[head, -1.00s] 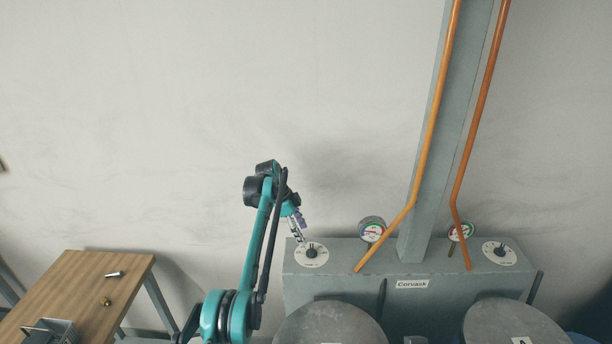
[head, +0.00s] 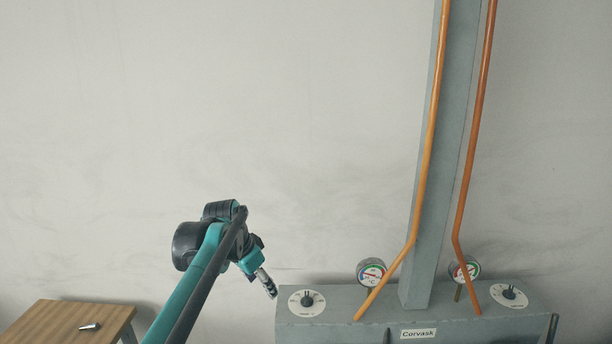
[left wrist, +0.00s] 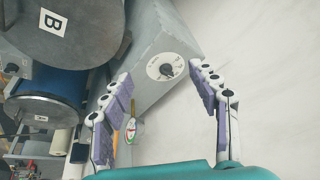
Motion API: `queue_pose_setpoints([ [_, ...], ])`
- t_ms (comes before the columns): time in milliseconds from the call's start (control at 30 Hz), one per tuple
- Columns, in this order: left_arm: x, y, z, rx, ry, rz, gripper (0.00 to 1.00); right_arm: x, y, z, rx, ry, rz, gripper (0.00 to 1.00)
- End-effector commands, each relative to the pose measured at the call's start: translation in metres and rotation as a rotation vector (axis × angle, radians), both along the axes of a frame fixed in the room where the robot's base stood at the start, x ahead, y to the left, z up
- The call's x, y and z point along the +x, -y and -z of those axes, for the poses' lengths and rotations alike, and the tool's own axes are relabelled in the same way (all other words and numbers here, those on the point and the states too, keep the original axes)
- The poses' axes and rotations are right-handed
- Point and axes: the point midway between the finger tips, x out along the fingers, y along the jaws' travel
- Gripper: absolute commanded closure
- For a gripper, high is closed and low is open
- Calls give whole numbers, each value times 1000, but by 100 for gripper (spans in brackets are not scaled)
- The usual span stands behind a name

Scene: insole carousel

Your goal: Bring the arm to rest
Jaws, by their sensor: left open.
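My left arm comes up from the bottom in the head view, and its gripper (head: 268,284) points down and right, just left of the machine's left dial (head: 307,303). In the left wrist view the two fingers of this gripper (left wrist: 163,92) are spread wide with nothing between them. The same dial, white with a black knob, also shows in the left wrist view (left wrist: 167,68), beyond the fingertips and apart from them. My right gripper is in neither view.
The grey Corvask machine (head: 355,332) stands at the lower right with two gauges, orange pipes (head: 428,145) and a right dial (head: 509,295). A wooden table (head: 60,323) with a small metal piece (head: 90,326) is at lower left. A round lid marked B (left wrist: 75,25) shows in the wrist view.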

Motion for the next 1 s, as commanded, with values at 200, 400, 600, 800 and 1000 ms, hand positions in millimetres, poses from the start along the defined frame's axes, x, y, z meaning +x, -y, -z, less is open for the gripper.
queue_pose_setpoints([
  [200, -80, -20, 25, -21, 45, -196, 40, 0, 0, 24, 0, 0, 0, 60],
  [400, -152, -36, 65, -52, 94, -368, 40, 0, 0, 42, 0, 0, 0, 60],
  [600, -222, -50, 122, -97, 147, -534, 40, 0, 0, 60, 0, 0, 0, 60],
  [800, -269, -60, 175, -139, 192, -656, 40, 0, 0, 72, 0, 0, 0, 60],
  [1000, -285, -63, 197, -158, 210, -703, 40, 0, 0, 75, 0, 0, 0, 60],
])
